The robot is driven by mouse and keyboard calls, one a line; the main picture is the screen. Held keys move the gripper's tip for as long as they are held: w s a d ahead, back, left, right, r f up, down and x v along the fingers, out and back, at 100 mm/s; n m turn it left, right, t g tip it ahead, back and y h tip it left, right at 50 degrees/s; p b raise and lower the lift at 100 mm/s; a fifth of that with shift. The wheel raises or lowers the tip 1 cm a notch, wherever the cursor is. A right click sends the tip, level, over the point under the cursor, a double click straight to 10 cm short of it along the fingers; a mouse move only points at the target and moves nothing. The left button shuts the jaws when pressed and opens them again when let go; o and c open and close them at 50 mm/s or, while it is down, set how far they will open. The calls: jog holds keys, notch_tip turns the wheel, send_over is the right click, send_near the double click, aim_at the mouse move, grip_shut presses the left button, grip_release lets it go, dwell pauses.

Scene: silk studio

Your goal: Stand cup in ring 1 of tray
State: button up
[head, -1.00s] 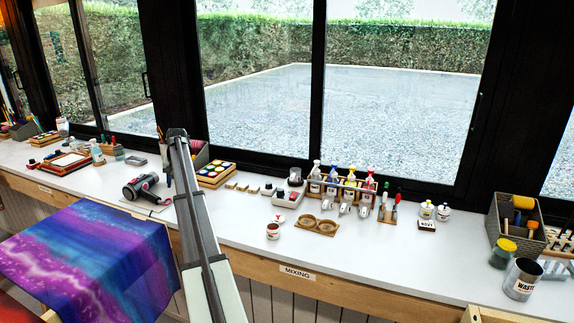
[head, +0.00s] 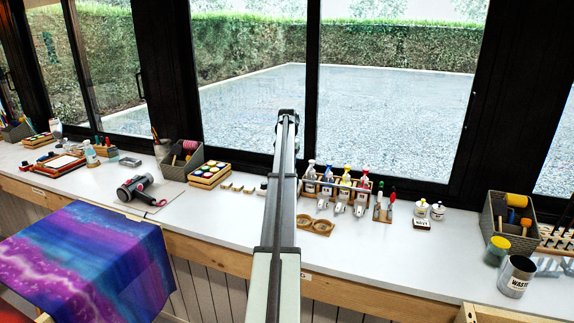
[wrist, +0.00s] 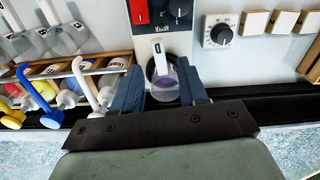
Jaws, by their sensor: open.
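The wooden tray (head: 311,234) with two round rings lies on the white counter in the head view, just right of my arm. Both rings look empty. I cannot tell which is ring 1. A small white cup with a red mark, seen earlier left of the tray, is now hidden, apparently behind my arm. My gripper (head: 288,115) is raised beyond the counter's back edge, in front of the window. In the wrist view my gripper (wrist: 160,76) is open.
A rack of bottles with coloured tops (head: 338,187) stands behind the tray. A pen stand (head: 384,212) and small white jars (head: 437,211) are further right. The wrist view shows a dial timer (wrist: 220,31).

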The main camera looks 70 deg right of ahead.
jog(key=shift+f, duration=3)
grip_shut()
jog(key=shift+r, duration=0.25)
jog(key=shift+r, duration=0.9)
